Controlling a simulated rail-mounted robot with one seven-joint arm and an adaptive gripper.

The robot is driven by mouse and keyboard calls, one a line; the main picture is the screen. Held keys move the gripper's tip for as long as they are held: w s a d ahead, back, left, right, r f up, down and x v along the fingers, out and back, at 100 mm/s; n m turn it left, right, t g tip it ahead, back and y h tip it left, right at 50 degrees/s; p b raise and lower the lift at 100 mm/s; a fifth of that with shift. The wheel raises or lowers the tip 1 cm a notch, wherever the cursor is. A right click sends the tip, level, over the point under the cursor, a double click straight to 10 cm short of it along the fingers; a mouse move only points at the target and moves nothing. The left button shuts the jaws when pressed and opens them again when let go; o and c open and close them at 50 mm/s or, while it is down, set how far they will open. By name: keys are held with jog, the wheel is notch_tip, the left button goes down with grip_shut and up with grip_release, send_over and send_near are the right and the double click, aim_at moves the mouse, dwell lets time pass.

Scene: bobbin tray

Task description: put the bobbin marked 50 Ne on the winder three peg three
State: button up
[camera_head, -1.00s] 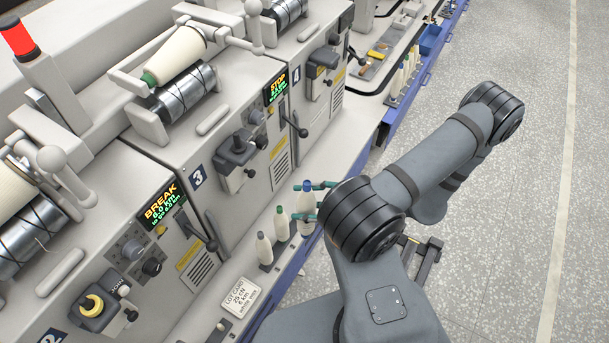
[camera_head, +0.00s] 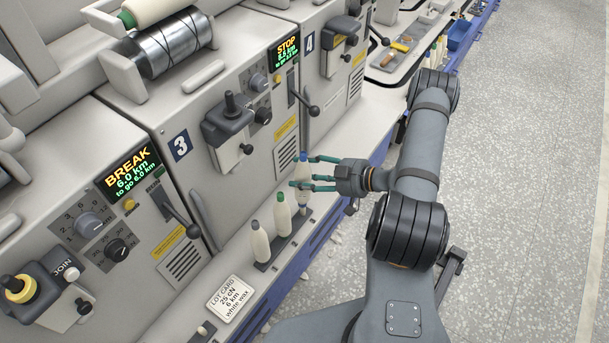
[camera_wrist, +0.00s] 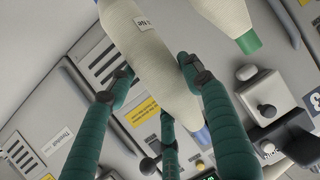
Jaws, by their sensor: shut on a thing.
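My gripper (camera_head: 310,172) reaches in from the right, its green fingers shut around a cream bobbin (camera_head: 302,172) with a blue tip. The bobbin is nearly upright at the far end of the dark peg rail (camera_head: 263,267); I cannot tell whether its base rests on a peg. The wrist view shows this bobbin (camera_wrist: 150,65) between the fingers, with a small label of which only "Ne" reads partly; the number is not legible. The winder plate "3" (camera_head: 181,145) is above left.
A lot card (camera_head: 230,298) lies on the ledge left of the rail. Levers and the dark joining unit (camera_head: 228,122) jut from the machine face. Other bobbins stand by the blue bin (camera_head: 459,36) far off. The floor at right is clear.

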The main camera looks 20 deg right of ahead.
aim_at(304, 181)
notch_tip(304, 181, down, 5)
jog(key=b, duration=0.4)
jog(key=shift+r, duration=0.2)
jog(key=shift+f, duration=0.15)
jog(key=shift+s+a, duration=0.1)
jog(key=shift+a, duration=0.1)
jog(key=shift+p, duration=0.3)
dwell(0.7)
jog(key=shift+r, duration=0.25)
jog(key=shift+r+p, duration=0.65)
jog(key=shift+p, duration=0.25)
jog(key=shift+d, duration=0.2)
dwell(0.8)
jog(key=shift+r+p, duration=0.1)
jog(key=shift+p, duration=0.2)
